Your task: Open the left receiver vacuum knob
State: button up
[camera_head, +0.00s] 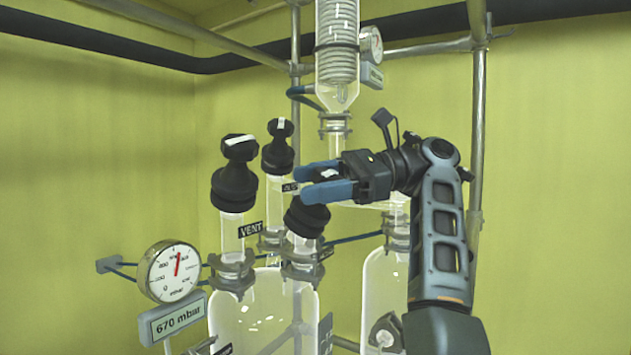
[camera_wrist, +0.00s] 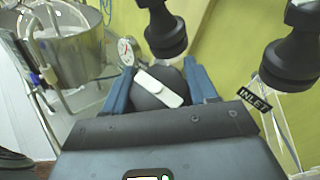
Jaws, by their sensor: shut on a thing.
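My gripper (camera_head: 304,184) has its two blue fingers shut on a black knob (camera_head: 307,217) at the front right of the left glass receiver (camera_head: 262,312). I take it as the vacuum knob; its own label cannot be read. In the wrist view the knob (camera_wrist: 150,97) sits between the fingers of the gripper (camera_wrist: 158,78). Its white bar lies diagonally, from upper left to lower right. In the head view the fingers hide most of its top.
A black knob (camera_head: 235,182) stands left, by a VENT label (camera_head: 250,229). Another knob (camera_head: 278,150) stands behind. The gauge (camera_head: 168,271) has a display (camera_head: 173,320) reading 670 mbar. A coiled glass condenser (camera_head: 337,45) hangs above; a second vessel (camera_head: 380,290) stands right.

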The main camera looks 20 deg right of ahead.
jog(key=n+g, duration=0.2)
jog(key=n+g+h, duration=0.1)
jog(key=n+g, duration=0.1)
jog(key=n+g+h, duration=0.1)
jog(key=n, duration=0.1)
jog(key=shift+s+d+f+g, duration=0.15)
jog(key=shift+s+g, duration=0.15)
jog(key=shift+g, duration=0.1)
jog(key=shift+s+d+f+n+g+h, duration=0.1)
jog(key=shift+n+g+h, duration=0.8)
jog(key=shift+n, duration=0.3)
jog(key=shift+s+f+n+g+h, duration=0.1)
jog(key=shift+n+g+h, duration=0.7)
jog(key=shift+n+h, duration=0.3)
jog(key=shift+n+g, duration=0.3)
jog(key=o, duration=1)
jog(key=shift+c, duration=0.2)
jog(key=shift+s, duration=0.1)
jog(key=shift+m+y, duration=0.4)
jog(key=shift+m, duration=0.1)
